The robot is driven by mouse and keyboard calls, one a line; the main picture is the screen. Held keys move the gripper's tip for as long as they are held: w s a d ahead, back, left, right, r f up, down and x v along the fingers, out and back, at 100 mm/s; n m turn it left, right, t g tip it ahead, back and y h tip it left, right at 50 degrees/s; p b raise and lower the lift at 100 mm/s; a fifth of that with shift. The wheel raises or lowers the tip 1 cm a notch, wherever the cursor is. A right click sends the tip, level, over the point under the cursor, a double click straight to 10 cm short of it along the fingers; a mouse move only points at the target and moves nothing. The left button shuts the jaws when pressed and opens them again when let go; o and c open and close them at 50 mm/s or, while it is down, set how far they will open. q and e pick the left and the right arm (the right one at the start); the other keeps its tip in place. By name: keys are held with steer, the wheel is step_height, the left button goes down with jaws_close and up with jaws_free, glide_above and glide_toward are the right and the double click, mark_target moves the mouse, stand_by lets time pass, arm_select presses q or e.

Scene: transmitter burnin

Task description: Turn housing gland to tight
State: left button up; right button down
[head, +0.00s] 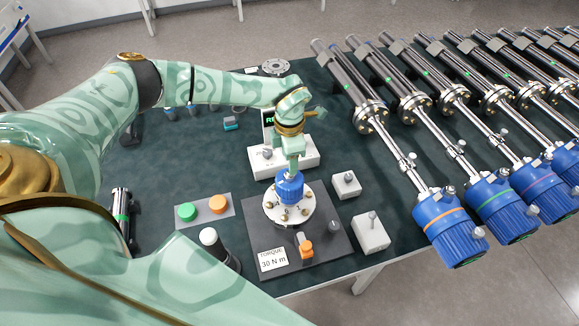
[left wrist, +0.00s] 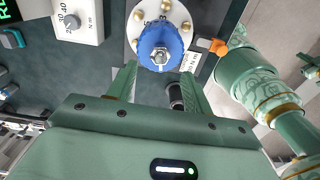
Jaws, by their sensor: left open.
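The housing (head: 290,188) is a blue ribbed knob-like body. It stands upright on a round white flange (head: 272,213) ringed with brass bolts. In the left wrist view the housing (left wrist: 160,36) shows a silver hex fitting (left wrist: 160,56), perhaps the gland, at its middle. My left gripper (head: 292,166) points down right above the housing. In the left wrist view its two fingers (left wrist: 158,74) are apart and empty, with the housing just beyond the tips; I cannot tell whether they touch it. The gripper hides the housing's top in the head view.
A "TORQUE 30 N m" card (head: 272,260) and an orange part (head: 306,250) are near the flange on the grey plate (head: 335,258). A dial box (head: 255,160) stands behind. Two small switch boxes (head: 370,238) stand right, then several long transmitters (head: 450,225). A white-topped cylinder (head: 209,237) stands front left.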

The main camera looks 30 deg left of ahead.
arm_select(q)
step_height(320, 180, up, 11)
steer(key=shift+f, duration=0.15)
steer(key=shift+f, duration=0.1)
stand_by(0.4)
